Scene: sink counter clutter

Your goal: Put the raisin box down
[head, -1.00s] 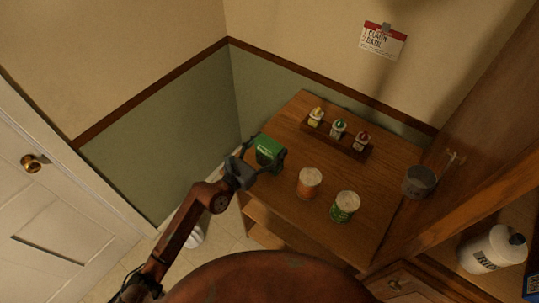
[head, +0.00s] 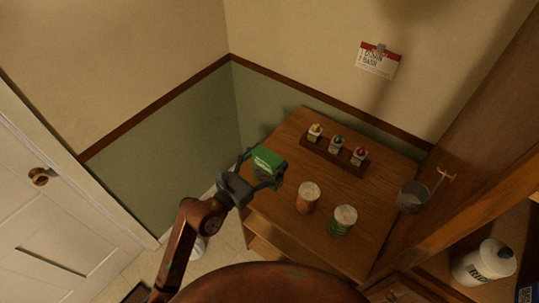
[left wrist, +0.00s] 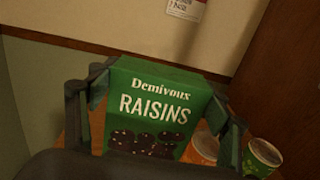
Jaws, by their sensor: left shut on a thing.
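The green raisin box (head: 266,163) is between the fingers of my left gripper (head: 262,177), near the left edge of the wooden counter (head: 300,237). In the left wrist view the raisin box (left wrist: 158,108) fills the middle, its "RAISINS" label facing the camera. The left gripper's fingers (left wrist: 160,120) press on both sides of it. Whether the box's base touches the counter is hidden behind the gripper. My right gripper does not show.
An orange-labelled can (head: 307,198) and a green can (head: 342,220) stand right of the box. A grey cup (head: 412,197) is at the right. The counter between box and rack is clear.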

